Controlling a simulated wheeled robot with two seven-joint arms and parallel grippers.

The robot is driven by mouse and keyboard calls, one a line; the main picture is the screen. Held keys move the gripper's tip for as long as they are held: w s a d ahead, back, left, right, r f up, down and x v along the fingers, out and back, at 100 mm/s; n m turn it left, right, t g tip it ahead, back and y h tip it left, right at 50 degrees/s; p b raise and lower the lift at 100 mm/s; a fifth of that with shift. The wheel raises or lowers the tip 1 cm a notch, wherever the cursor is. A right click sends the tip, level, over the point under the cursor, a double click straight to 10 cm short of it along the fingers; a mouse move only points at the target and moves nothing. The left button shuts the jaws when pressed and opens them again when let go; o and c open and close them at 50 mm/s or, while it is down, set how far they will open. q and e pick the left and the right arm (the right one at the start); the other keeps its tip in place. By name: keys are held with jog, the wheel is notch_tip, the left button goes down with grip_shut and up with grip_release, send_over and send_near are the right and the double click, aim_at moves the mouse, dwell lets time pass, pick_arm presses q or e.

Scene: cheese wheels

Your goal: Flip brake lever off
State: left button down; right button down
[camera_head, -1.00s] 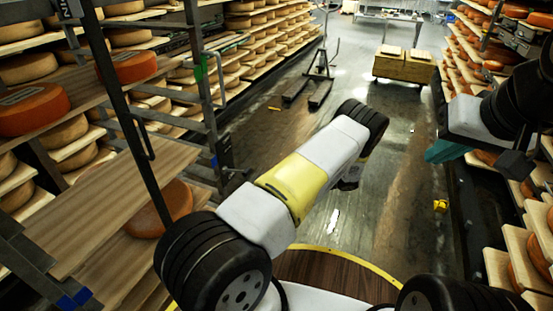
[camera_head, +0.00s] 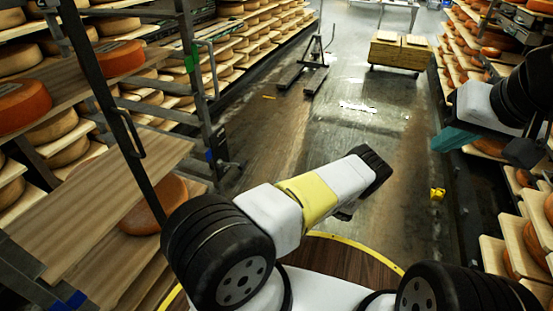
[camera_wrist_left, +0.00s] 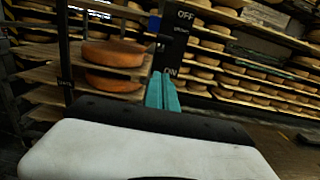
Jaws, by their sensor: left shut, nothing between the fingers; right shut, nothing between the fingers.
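The brake panel (camera_wrist_left: 174,48) is a dark upright plate in the left wrist view, marked OFF at its top and ON lower down. The lever itself is hard to make out against the dark plate. My left gripper (camera_wrist_left: 162,91) has teal fingers, shut and empty. The fingertips appear just below the ON mark; I cannot tell whether they touch the panel. My right gripper (camera_head: 456,138), also teal, is shut and empty at the right, far from the panel.
A rack with wooden shelves (camera_head: 95,212) and orange cheese wheels (camera_head: 22,105) stands close on the left, with a dark post (camera_head: 112,110). More cheese shelves line the right. A pallet jack (camera_head: 312,68) and wooden boxes (camera_head: 397,53) stand farther down the aisle.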

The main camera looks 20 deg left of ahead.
pick_arm(q)
jog(key=a+r, duration=0.3)
jog(key=a, duration=0.9)
jog(key=shift+w+r, duration=0.35)
jog(key=shift+w, duration=0.1)
jog(key=shift+r, duration=0.1)
jog(key=a+r+h, duration=0.2)
jog(key=r+h, duration=0.1)
jog(key=a+r+h, duration=0.2)
jog(key=r+h, duration=0.1)
jog(key=r, duration=0.1)
jog(key=a+r+g+h, duration=0.1)
jog(key=a+r+h, duration=0.1)
jog(key=r+h, duration=0.1)
jog(key=shift+w+r, duration=0.15)
jog(key=shift+r, duration=0.2)
jog(key=shift+w+a+r, duration=0.1)
jog(key=shift+a+r, duration=0.4)
jog(key=shift+a, duration=0.35)
jog(key=shift+w+a+r, duration=0.1)
jog(key=shift+a+r, duration=0.4)
jog(key=shift+a, duration=0.35)
